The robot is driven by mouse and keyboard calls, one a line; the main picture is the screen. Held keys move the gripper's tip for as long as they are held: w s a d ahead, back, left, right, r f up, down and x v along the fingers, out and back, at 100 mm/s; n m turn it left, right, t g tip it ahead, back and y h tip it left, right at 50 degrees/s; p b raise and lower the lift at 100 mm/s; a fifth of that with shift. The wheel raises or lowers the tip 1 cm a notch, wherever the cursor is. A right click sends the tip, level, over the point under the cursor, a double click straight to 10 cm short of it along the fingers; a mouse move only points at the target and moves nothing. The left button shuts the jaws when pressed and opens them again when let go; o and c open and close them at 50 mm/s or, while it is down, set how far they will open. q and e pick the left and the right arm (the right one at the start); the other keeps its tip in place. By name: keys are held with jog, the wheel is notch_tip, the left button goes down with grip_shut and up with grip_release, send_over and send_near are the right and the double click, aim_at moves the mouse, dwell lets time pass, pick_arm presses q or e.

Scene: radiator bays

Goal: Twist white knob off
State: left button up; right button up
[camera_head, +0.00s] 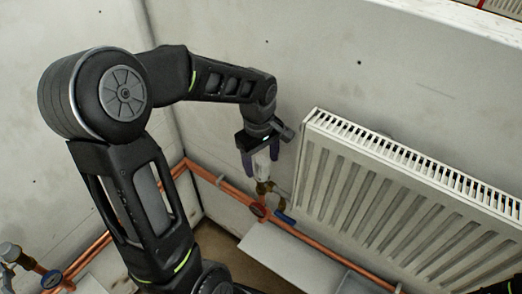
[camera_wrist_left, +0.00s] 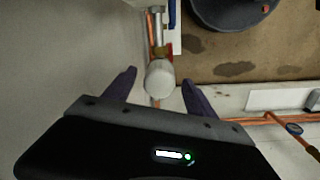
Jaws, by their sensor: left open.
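The white knob (camera_head: 262,166) sits on a brass valve (camera_head: 265,187) on the copper pipework, just left of the radiator. In the left wrist view the white knob (camera_wrist_left: 159,77) shows between and slightly beyond the two dark fingers. My left gripper (camera_head: 261,163) is open, with one finger on each side of the knob. In the wrist view the gripper (camera_wrist_left: 158,84) shows a gap between each finger and the knob.
A white ribbed radiator (camera_head: 400,205) stands close to the right of my left gripper. Copper pipes (camera_head: 228,190) run low along the wall. A blue lever (camera_head: 284,217) sits beside the valve. Another valve with a round cap (camera_head: 10,252) is at lower left.

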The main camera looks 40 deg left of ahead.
pick_arm(q)
jog(key=shift+f, duration=0.25)
grip_shut()
dwell(0.6)
jog(key=shift+s+d+f+b, duration=0.1)
jog(key=shift+f+b, duration=0.05)
jog(key=shift+b, duration=0.15)
dwell(0.4)
